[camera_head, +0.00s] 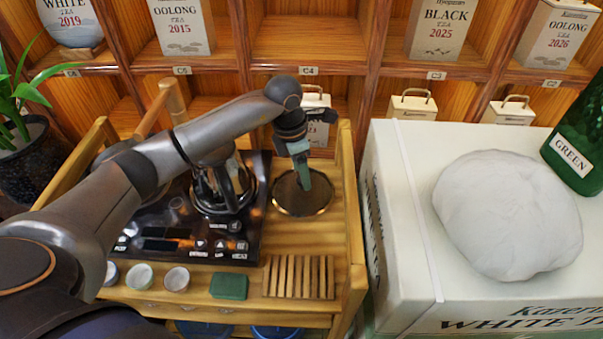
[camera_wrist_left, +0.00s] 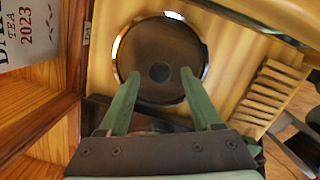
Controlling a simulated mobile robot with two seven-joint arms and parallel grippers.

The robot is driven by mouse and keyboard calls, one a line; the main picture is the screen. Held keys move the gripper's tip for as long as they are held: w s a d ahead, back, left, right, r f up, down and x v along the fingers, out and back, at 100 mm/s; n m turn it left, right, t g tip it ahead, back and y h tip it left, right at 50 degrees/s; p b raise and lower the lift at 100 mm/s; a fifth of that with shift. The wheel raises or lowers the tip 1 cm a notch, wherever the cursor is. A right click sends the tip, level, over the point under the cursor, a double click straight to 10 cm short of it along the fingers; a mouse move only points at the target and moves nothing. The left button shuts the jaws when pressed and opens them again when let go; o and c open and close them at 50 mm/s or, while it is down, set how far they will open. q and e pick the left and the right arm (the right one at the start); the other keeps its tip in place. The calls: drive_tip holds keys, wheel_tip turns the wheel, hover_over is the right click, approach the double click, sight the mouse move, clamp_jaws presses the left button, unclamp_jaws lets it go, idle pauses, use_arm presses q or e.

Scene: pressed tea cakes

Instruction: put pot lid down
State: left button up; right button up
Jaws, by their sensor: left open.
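The pot lid (camera_head: 289,203) is a dark round disc with a shiny rim. It lies flat on the wooden cart top (camera_head: 335,225), right of the stove. In the left wrist view the lid (camera_wrist_left: 160,32) shows a dark round knob at its centre. My left gripper (camera_head: 304,187) points down over the lid. Its green fingers (camera_wrist_left: 159,73) are apart, one on each side of the knob, with a gap visible on both sides. The glass pot (camera_head: 222,190) stands on the black stove (camera_head: 165,232), partly behind my left arm. My right gripper is not in view.
A slatted wooden rack (camera_head: 298,277), a green block (camera_head: 229,286) and small cups (camera_head: 177,279) line the cart's front. A white box (camera_head: 400,210) with a pale round bundle (camera_head: 508,215) stands right. Tea shelves (camera_head: 310,45) rise behind; a plant (camera_head: 30,150) is left.

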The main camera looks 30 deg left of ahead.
sight(294, 190)
use_arm(q)
wheel_tip(294, 190, up, 11)
drive_tip(key=s+a, duration=0.1)
drive_tip(key=shift+f, duration=0.2)
drive_tip(key=shift+s, duration=0.15)
idle(0.3)
